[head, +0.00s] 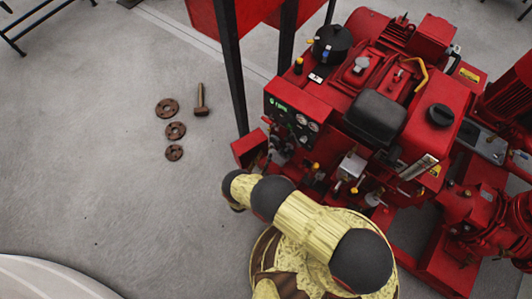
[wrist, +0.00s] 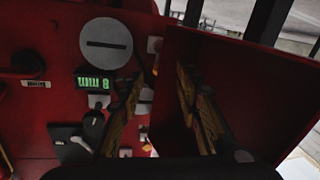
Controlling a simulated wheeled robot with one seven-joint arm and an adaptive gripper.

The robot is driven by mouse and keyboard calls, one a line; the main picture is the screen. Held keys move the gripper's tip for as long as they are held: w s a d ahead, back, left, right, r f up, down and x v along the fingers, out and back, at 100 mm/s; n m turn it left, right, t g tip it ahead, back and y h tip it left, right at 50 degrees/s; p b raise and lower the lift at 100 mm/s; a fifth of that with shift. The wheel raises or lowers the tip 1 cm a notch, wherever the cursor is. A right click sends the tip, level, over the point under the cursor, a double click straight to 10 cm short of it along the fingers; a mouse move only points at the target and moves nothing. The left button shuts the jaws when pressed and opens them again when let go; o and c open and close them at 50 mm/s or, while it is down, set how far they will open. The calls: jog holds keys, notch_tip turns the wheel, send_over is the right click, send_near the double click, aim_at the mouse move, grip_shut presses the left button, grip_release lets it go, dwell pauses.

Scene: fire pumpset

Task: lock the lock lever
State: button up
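The red control panel (wrist: 60,110) of the pump engine fills the left of the wrist view, with a lit green display (wrist: 93,83) and a grey slotted disc (wrist: 106,45). A small black lever (wrist: 93,126) on a light mount sits below the display. A black knob (wrist: 22,66) is further left. I cannot tell for sure which one is the lock lever. My gripper (wrist: 160,74) is open, its brown fingers apart with nothing seen between them. They are right of the black lever, in front of the panel's right edge. In the head view my arm hides its fingertips.
A red plate (wrist: 245,90) stands close at the right finger. The red pumpset (head: 375,110) fills the right of the head view, with dark posts (head: 231,65) beside it. Rusty discs (head: 175,130) and a bolt (head: 202,100) lie on the open grey floor.

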jog(key=v, duration=0.8)
jog(key=shift+s, duration=0.4)
jog(key=shift+a, duration=0.2)
